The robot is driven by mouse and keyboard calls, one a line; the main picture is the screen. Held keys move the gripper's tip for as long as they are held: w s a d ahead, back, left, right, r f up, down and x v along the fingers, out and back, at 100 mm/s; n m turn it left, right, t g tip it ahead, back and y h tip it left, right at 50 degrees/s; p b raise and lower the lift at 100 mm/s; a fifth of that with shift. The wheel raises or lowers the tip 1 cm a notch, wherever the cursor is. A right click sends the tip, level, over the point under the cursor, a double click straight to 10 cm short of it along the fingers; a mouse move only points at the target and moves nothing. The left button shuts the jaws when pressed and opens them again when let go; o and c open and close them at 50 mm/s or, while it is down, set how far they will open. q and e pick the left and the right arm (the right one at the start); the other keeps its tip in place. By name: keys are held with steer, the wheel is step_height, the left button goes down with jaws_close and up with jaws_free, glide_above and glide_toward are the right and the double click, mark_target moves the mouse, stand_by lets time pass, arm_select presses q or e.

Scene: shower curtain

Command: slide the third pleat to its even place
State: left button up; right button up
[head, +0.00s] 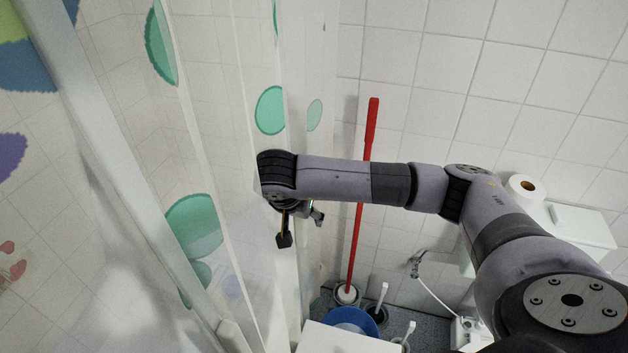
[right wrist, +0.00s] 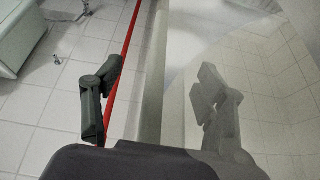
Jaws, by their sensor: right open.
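The translucent shower curtain (head: 270,110) with green spots hangs in folds across the left and middle of the head view. I cannot tell which fold is the third pleat. My right gripper (head: 301,228) is open at the curtain's folds near the middle of the head view. In the right wrist view, a pale curtain fold (right wrist: 152,95) stands between its two fingers. The left finger there is in clear view, and the right finger shows faintly through the sheer curtain. Neither finger visibly pinches the fold. The curtain's top is out of view. My left gripper is not in view.
A red pole (head: 371,125) leans on the tiled wall just right of the curtain. A blue basin (head: 352,320) and a white surface (head: 335,340) are below. A toilet roll (head: 527,187) and a white cistern (head: 582,228) are at the right.

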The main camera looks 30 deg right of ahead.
steer(key=shift+s+f+g, duration=0.3)
steer(key=shift+s+f, duration=0.1)
steer(key=shift+f, duration=0.35)
steer(key=shift+a+r+p, duration=0.3)
steer(key=shift+r+p, duration=0.35)
steer(key=shift+r, duration=0.25)
steer(key=p+v, duration=0.2)
steer(key=v, duration=0.4)
steer(key=shift+p, duration=0.4)
steer(key=shift+w+d, duration=0.1)
steer(key=shift+d, duration=0.05)
steer(key=shift+o, duration=0.9)
